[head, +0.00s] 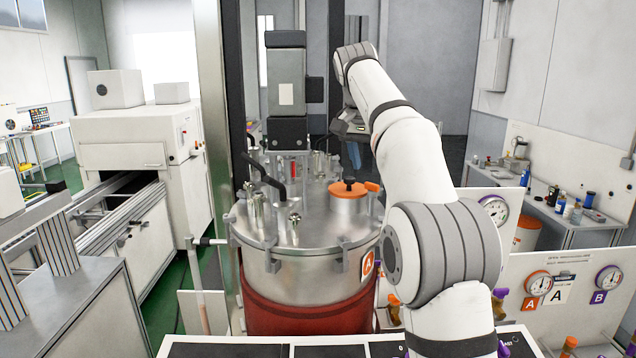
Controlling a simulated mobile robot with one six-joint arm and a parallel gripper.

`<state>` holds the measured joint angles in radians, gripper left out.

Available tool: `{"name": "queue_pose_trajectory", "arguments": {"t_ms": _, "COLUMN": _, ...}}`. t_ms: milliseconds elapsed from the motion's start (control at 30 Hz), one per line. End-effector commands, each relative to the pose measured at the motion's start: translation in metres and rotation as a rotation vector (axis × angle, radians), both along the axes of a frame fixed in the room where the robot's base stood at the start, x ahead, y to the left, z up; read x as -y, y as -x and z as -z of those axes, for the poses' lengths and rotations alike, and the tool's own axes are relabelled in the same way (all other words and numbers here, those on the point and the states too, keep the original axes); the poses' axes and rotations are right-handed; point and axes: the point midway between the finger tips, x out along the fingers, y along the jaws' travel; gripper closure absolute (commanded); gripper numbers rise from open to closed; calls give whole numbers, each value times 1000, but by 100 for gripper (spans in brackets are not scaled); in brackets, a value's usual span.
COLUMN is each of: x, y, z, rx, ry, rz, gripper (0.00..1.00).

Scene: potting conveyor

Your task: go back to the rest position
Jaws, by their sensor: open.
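My arm rises from the lower right and reaches forward over the steel vessel (300,262). My gripper (352,132) hangs at the arm's far end, above the back right part of the lid. It is small and partly hidden behind my forearm. It is open, and I see nothing held in it. An orange cap (347,188) with a black knob sits on the lid, below and in front of the gripper. The gripper looks apart from the lid.
A grey mixer column (286,95) stands on the vessel's lid. A steel post (222,150) rises at its left. A panel with gauges A (538,284) and B (608,278) stands at the right. A white machine with a conveyor (140,145) is at the left.

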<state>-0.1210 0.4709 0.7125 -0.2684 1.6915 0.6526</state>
Motion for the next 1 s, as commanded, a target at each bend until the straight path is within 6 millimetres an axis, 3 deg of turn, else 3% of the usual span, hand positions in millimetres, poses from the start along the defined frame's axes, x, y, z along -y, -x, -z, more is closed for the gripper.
{"name": "queue_pose_trajectory", "arguments": {"t_ms": 267, "x": 12, "y": 72, "z": 45, "rx": -34, "ry": -4, "rz": -192, "gripper": 42}}
{"name": "queue_pose_trajectory", "arguments": {"t_ms": 467, "x": 17, "y": 135, "z": 95, "rx": -49, "ry": -14, "rz": -317, "gripper": 42}}
{"name": "queue_pose_trajectory", "arguments": {"t_ms": 667, "x": 19, "y": 207, "z": 161, "rx": -58, "ry": -27, "rz": -429, "gripper": 42}}
{"name": "queue_pose_trajectory", "arguments": {"t_ms": 900, "x": 19, "y": 297, "z": 254, "rx": -56, "ry": -41, "rz": -541, "gripper": 42}}
{"name": "queue_pose_trajectory", "arguments": {"t_ms": 1000, "x": 18, "y": 326, "z": 288, "rx": -57, "ry": -44, "rz": -573, "gripper": 42}}
